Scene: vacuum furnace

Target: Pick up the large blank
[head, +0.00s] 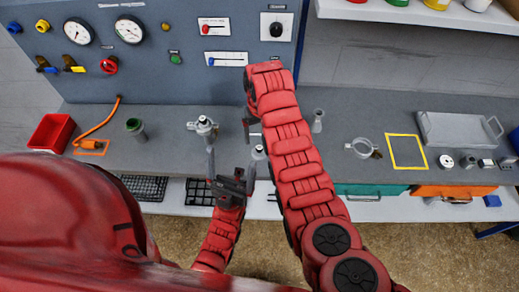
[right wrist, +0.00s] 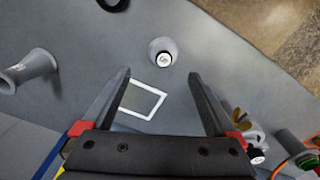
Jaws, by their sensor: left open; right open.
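I cannot say for certain which piece is the large blank. A grey tapered stand with a round silvery top (right wrist: 163,52) is on the bench in the right wrist view, just beyond and between my right fingertips; it also shows in the head view (head: 258,153). Small metal pieces (head: 446,161) stand at the far right of the bench. My right gripper (right wrist: 159,74) is open and empty, pointing down above the bench; in the head view my right arm mostly hides it. My left gripper (head: 231,164) is open and empty at the bench's front edge.
A white square outline (right wrist: 142,98) is marked on the bench. A gauge panel (head: 170,60) rises behind.

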